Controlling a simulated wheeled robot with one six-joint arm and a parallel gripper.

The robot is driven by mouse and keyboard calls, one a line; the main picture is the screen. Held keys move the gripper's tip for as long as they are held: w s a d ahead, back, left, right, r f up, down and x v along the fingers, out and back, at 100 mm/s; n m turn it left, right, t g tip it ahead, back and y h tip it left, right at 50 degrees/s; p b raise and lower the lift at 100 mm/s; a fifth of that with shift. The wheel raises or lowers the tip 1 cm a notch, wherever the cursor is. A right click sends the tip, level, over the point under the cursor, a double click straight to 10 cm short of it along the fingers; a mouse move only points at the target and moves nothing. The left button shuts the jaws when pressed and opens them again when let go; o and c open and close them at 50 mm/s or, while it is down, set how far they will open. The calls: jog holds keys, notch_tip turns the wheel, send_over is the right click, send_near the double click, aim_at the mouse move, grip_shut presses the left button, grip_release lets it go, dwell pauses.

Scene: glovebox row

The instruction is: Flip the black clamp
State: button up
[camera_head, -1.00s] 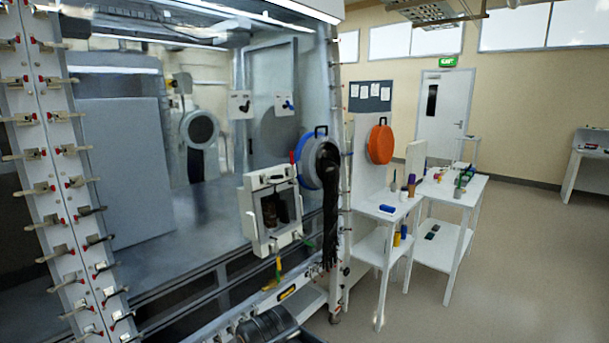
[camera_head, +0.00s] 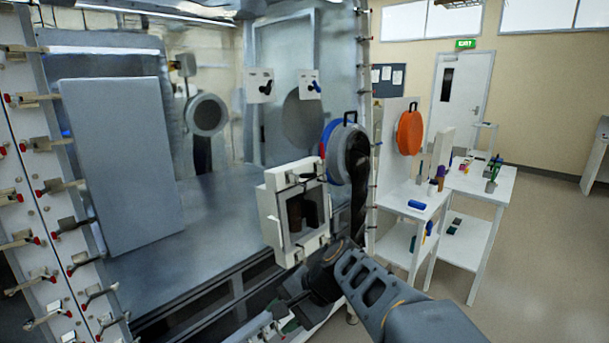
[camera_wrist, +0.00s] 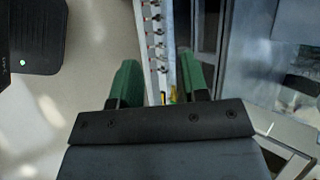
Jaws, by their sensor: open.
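Toggle clamps with red tips line the white frame posts (camera_head: 62,215) at the left of the head view. Several have dark handles, such as the dark clamp (camera_head: 72,226). I cannot tell which one is the black clamp of the task. My gripper (camera_head: 285,308) is low in the head view, below the white box and right of these posts; its fingers are partly hidden by my wrist. In the wrist view my gripper (camera_wrist: 158,82) shows two green fingers spread apart, with nothing held. A narrow white strip with small red-tipped clamps (camera_wrist: 157,42) runs beyond the gap between them.
A white box (camera_head: 270,208) with a dark opening juts from the glovebox, close to my arm. A blue-rimmed round port (camera_head: 335,150) with a hanging black glove is beside it. White tables (camera_head: 418,190) stand to the right. Open floor (camera_head: 545,265) lies at far right.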

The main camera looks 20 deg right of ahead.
jog(key=w+d+r+m+t+y, duration=0.4)
jog(key=w+d+r+m, duration=0.1)
jog(key=w+m, duration=0.2)
jog(key=m+t+b, duration=0.1)
jog(key=m+t, duration=0.8)
jog(key=t, duration=0.2)
send_near(312, 174)
jog(key=shift+m, duration=0.3)
jog(key=p+x, duration=0.1)
jog(key=x, duration=0.4)
jog(key=p+x, duration=0.1)
jog(key=x, duration=0.4)
jog(key=shift+w+d+f+p, duration=0.2)
jog(key=shift+w+p, duration=0.1)
jog(key=shift+p, duration=0.05)
jog(key=shift+x, duration=0.85)
grip_shut()
